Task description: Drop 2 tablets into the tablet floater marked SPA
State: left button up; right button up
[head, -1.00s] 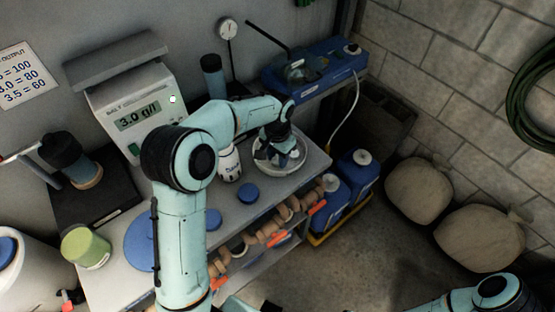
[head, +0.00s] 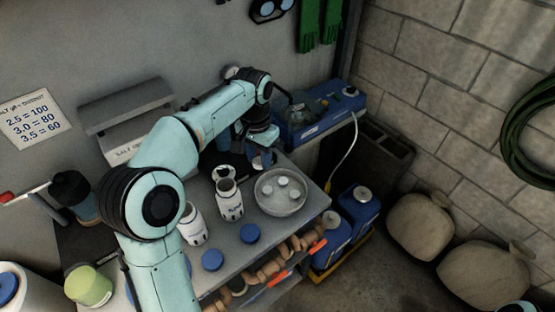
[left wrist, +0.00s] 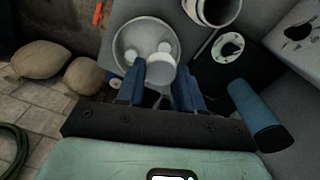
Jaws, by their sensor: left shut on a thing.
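My left gripper (head: 262,158) is above the back of the bench, behind the round dish (head: 282,209). In the left wrist view, its blue fingers (left wrist: 165,85) are shut on a white tablet (left wrist: 162,68). Several white tablets (head: 282,181) lie in the dish, which also shows in the left wrist view (left wrist: 118,48). Two open white bottle-like floaters stand left of the dish: one nearer (head: 230,203) and one farther left (head: 191,228), partly behind my arm. Their small markings are not readable. My right gripper is out of view.
Two blue caps (head: 250,233) (head: 212,260) lie at the bench's front. A blue box (head: 318,120) stands behind right of the dish. A scale (head: 125,110) and green-lidded jar (head: 88,284) are at left. Blue jugs (head: 358,207) stand on the floor at right.

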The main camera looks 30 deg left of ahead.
pick_arm(q)
jog(key=s+a+n, duration=0.3)
jog(key=s+a, duration=0.3)
jog(key=a, duration=0.1)
jog(key=shift+s+a+f+b, duration=0.15)
jog(key=shift+f+b, duration=0.6)
jog(key=shift+f, duration=0.55)
jog(key=shift+s+f+b, duration=0.15)
jog(key=shift+f+b, duration=0.55)
jog(key=shift+f, duration=0.6)
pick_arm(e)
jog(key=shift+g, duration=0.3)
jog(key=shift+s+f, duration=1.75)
pick_arm(q)
jog(key=shift+r, duration=0.1)
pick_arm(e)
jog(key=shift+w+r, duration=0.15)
pick_arm(q)
jog(key=o, duration=1.1)
